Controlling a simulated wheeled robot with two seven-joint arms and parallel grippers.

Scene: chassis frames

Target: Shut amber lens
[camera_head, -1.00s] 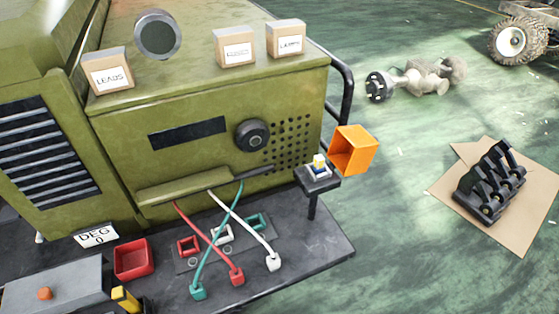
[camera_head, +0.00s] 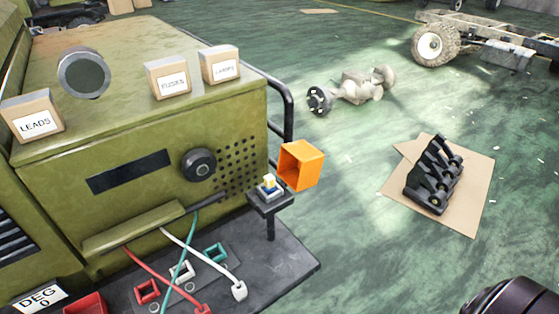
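The amber lens (camera_head: 301,165) is an orange, box-shaped cover. It stands swung open at the right of a small dark stand, its hollow side facing left. On the stand (camera_head: 270,199) sits a small lamp (camera_head: 269,186) with a yellow-white top, uncovered. The lens is beside the lamp, not over it. Neither gripper shows in the head view. A dark rounded shape cuts into the bottom right corner, and I cannot tell which part it is.
The olive cabinet (camera_head: 140,165) with a black knob (camera_head: 198,164) stands left of the lens. Coloured leads run to the dark shelf (camera_head: 285,268) below. A black rail (camera_head: 284,115) rises behind the lens. A cardboard sheet with a black part (camera_head: 435,175) lies on the floor at right.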

